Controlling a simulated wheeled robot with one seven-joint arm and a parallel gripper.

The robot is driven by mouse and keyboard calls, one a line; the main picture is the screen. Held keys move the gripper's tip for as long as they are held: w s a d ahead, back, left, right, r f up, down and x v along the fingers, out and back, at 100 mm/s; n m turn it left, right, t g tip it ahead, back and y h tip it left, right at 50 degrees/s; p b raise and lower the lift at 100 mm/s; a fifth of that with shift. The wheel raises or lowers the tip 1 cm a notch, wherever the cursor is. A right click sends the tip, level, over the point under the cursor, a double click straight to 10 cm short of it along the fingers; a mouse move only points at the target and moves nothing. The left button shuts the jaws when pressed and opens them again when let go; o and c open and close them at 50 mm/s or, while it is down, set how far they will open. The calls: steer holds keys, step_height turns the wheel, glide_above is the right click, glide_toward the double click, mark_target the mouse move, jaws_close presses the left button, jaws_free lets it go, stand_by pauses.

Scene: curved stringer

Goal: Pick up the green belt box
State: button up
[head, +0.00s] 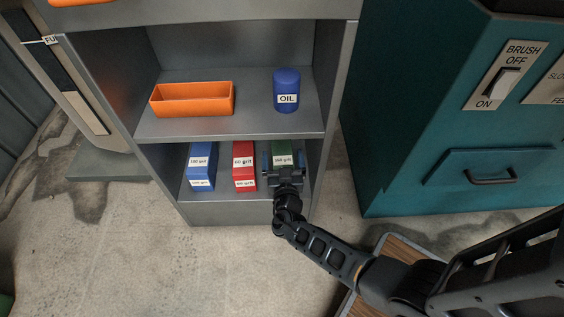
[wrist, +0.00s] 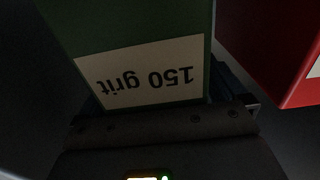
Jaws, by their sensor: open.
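The green belt box (head: 282,147) stands on the lower shelf at the right end of the row. In the wrist view the green box (wrist: 130,28) fills the upper middle, with a white "150 grit" label upside down. My gripper (head: 283,161) is open in front of it, with a finger showing at each side of the box's front in the head view. In the wrist view the box is very close to the gripper's palm; whether the fingers touch it I cannot tell. My gripper hides the box's lower front.
A red box (head: 243,156) stands left of the green one, with a gap, and a blue box (head: 201,158) farther left. The upper shelf (head: 170,128) hangs above, holding an orange bin (head: 193,99) and an oil bottle (head: 286,88). The cabinet's right wall is close.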

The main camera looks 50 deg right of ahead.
steer(key=c, duration=1.3)
steer(key=shift+c, duration=0.2)
steer(key=shift+r, duration=0.15)
